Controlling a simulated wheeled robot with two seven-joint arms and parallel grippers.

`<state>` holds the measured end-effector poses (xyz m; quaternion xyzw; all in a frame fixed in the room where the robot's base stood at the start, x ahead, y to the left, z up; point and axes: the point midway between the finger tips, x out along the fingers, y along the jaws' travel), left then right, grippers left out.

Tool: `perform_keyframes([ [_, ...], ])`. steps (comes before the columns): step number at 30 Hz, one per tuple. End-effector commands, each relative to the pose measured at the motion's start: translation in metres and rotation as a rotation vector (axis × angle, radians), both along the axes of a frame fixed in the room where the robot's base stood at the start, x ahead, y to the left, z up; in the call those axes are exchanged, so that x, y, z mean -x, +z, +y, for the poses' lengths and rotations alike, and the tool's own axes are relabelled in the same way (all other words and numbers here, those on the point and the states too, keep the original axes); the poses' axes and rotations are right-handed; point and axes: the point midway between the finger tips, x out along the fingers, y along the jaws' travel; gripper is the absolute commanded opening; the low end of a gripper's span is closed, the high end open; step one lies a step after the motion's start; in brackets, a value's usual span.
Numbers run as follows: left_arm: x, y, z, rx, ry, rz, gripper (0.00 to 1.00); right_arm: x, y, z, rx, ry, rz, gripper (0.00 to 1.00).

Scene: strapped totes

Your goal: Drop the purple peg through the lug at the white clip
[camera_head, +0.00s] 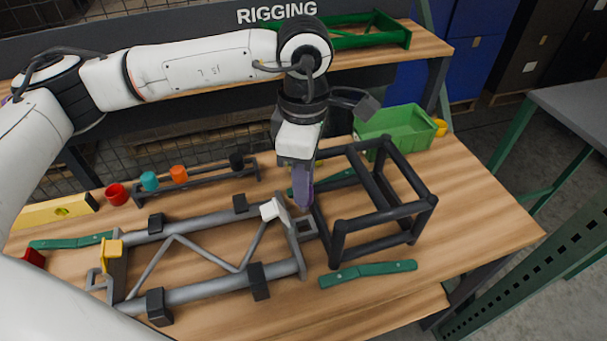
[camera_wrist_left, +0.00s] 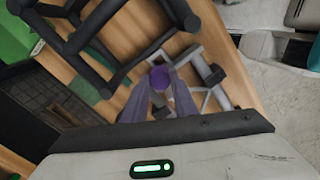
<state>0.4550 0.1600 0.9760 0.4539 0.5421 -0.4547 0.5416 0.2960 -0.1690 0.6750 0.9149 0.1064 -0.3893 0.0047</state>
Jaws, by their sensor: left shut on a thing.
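My left gripper (camera_head: 303,203) points down above the right end of the grey tubular frame, shut on the purple peg. The peg's round purple end (camera_wrist_left: 160,78) shows between the fingertips in the left wrist view; in the head view I cannot clearly separate peg from fingers. The white clip (camera_head: 270,210) sits on the frame's right end, left of the gripper. The square grey lug (camera_head: 306,228) sticks out of that end beside the clip, just below the fingertips. The peg appears apart from the lug; exact alignment is unclear. My right gripper is not in view.
A black cube-shaped frame (camera_head: 337,240) stands close right of the lug. A yellow clip (camera_head: 112,248) is on the grey frame's left end. Green straps (camera_head: 368,273) lie on the table. Behind are a rack with coloured cups (camera_head: 179,174) and a green bin (camera_head: 395,127).

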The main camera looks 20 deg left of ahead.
Motion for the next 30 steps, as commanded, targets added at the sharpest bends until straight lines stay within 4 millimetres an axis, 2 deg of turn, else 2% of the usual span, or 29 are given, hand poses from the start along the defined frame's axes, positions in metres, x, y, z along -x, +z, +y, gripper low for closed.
perform_keyframes([
  [24, 0.0, -0.051, 0.0, 0.0, 0.002, 0.0, 0.02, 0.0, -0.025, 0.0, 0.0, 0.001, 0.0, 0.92],
  [30, 0.0, -0.064, 0.0, 0.0, 0.002, -0.001, 0.02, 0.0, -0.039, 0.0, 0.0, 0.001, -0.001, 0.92],
])
